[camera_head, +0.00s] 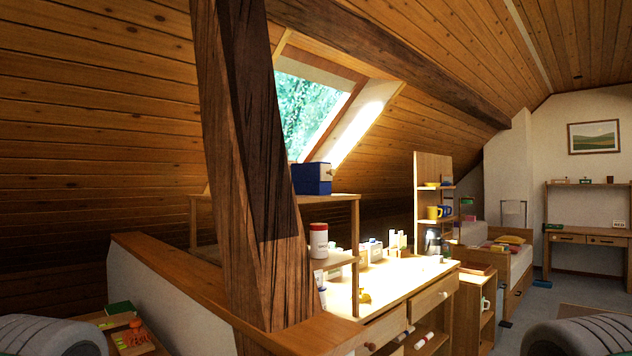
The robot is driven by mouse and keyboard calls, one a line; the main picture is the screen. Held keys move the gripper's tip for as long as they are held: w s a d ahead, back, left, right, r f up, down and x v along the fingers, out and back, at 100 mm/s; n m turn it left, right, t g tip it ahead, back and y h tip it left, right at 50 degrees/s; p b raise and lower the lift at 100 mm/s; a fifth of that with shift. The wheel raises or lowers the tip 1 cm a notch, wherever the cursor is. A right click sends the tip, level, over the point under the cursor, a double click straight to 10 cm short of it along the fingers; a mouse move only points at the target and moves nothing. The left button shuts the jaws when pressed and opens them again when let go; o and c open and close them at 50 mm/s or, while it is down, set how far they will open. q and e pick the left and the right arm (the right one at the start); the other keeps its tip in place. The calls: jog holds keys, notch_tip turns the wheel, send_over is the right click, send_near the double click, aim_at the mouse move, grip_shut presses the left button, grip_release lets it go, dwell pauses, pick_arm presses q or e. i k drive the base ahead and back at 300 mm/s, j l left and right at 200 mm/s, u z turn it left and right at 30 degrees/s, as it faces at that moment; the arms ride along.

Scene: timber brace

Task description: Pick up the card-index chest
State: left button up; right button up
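A dark blue box (312,178) sits on top of the raised wooden shelf (335,198) behind the timber brace. It looks like the card-index chest, though no label can be read. Its left end is hidden behind the brace. Neither of my grippers is in view; only grey rounded parts, likely of my arms, show at the bottom left and bottom right corners.
The thick timber brace (250,170) stands tilted in front of the shelf. A low wall (190,275) with a wooden cap runs below it.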

aim_at(305, 176)
jog(key=l+z, duration=0.3)
jog(key=z, duration=0.2)
jog(key=i+l+z, duration=0.1)
jog(key=l+z, duration=0.2)
jog(key=z, duration=0.2)
jog(key=i+l+z, duration=0.25)
jog(key=i+l, duration=0.4)
jog(key=i+l+z, duration=0.25)
jog(key=i+l, duration=0.35)
jog(key=i, duration=0.15)
jog(key=i+j+u, duration=0.1)
jog(key=i+u, duration=0.2)
jog(key=u, duration=0.15)
jog(key=i+u, duration=0.3)
jog(key=u, duration=0.2)
jog(key=i+l+u, duration=0.15)
jog(key=i+u, duration=0.15)
jog(key=u, duration=0.15)
jog(key=i+l+u, duration=0.25)
jog(key=u, duration=0.25)
